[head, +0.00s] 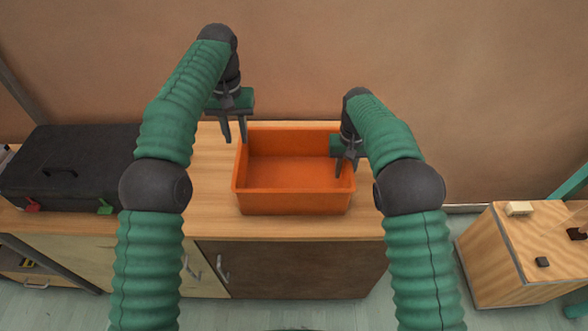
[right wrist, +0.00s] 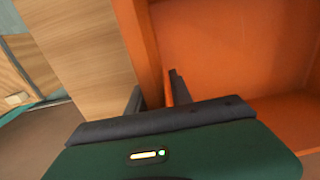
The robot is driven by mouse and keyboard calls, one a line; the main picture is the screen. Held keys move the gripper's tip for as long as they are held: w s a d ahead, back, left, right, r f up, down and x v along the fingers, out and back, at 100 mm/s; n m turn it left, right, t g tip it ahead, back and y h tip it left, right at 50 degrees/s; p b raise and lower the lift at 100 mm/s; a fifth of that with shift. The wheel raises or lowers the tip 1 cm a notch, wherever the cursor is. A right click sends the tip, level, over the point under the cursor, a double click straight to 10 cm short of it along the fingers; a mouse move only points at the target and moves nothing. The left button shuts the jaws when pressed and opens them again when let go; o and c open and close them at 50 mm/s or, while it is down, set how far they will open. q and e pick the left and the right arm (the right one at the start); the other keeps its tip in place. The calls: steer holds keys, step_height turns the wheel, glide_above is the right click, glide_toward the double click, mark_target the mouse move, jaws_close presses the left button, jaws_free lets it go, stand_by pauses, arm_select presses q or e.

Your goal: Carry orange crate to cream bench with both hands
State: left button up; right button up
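The orange crate (head: 295,199) stands upright and empty on a wood-topped cabinet (head: 300,228). My right gripper (head: 346,170) is at the crate's right wall with its fingers apart. In the right wrist view, the fingers (right wrist: 155,95) straddle the crate's wall (right wrist: 143,50), one outside and one inside, with a gap still showing. My left gripper (head: 234,138) is open with its fingers pointing down, near the crate's far left corner. I cannot tell whether it touches the rim. I cannot make out a clearly cream bench.
A black toolbox (head: 75,160) with red and green latches sits on the cabinet top to the left. A lower wooden box (head: 515,260) with small blocks on top stands at the right, apart from the cabinet. A brown wall (head: 420,60) is close behind the cabinet.

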step_height(320, 180, up, 12)
steer(key=shift+f, duration=0.2)
stand_by(0.4)
